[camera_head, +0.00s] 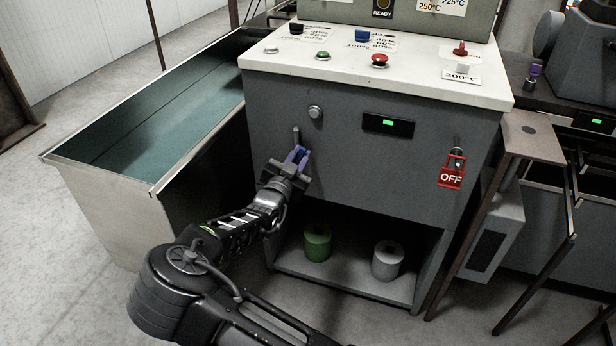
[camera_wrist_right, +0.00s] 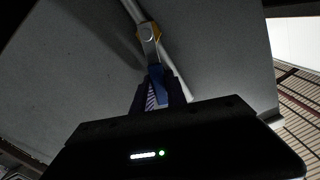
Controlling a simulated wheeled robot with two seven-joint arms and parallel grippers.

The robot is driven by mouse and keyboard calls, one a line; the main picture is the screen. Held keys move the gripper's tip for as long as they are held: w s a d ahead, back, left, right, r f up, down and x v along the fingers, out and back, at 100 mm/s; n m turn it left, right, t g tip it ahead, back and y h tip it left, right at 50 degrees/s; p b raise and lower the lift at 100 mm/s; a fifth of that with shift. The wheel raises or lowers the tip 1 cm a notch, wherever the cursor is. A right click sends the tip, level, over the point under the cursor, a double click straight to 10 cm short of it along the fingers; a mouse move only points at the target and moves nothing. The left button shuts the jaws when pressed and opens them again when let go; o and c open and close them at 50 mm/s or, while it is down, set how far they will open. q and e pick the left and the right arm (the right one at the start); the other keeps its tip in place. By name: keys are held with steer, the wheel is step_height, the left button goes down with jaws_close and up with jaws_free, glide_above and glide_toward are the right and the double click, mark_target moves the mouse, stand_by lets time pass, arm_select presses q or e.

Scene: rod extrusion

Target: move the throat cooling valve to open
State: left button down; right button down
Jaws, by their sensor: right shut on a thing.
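The throat cooling valve (camera_wrist_right: 149,33) sits on a thin silver pipe against the grey cabinet front, with a yellow part at its body. Its blue handle (camera_wrist_right: 156,76) points down toward my gripper, at a small angle to the pipe. In the head view the blue handle (camera_head: 300,151) shows just below the short upright pipe (camera_head: 296,134). My right gripper (camera_head: 292,163) is shut on the handle; its fingers also show around the handle in the right wrist view (camera_wrist_right: 157,95). My left gripper is not in view.
The grey cabinet (camera_head: 370,165) has a white top with several buttons. A red OFF tag (camera_head: 451,177) hangs at its right. A green spool (camera_head: 317,243) and a white spool (camera_head: 387,261) stand on the lower shelf (camera_head: 345,281). A metal trough (camera_head: 110,205) stands close on the left.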

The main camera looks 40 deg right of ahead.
steer(key=shift+w+a+r+n+p, duration=0.15)
steer(key=shift+w+r+n+p, duration=0.05)
steer(key=shift+n+p, duration=0.3)
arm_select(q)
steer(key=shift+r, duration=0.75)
arm_select(e)
steer(key=shift+w+a+f+n, duration=0.15)
steer(key=shift+w+n, duration=0.1)
steer(key=shift+n, duration=0.25)
arm_select(q)
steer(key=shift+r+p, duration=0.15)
steer(key=shift+p, duration=0.15)
arm_select(e)
steer(key=shift+w+a+r+n+p, duration=0.2)
steer(key=shift+w+n+p, duration=0.15)
steer(key=shift+n, duration=0.25)
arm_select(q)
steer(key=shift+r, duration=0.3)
arm_select(e)
steer(key=c, duration=1.3)
jaws_free()
steer(key=shift+f, duration=0.1)
steer(key=shift+o, duration=0.2)
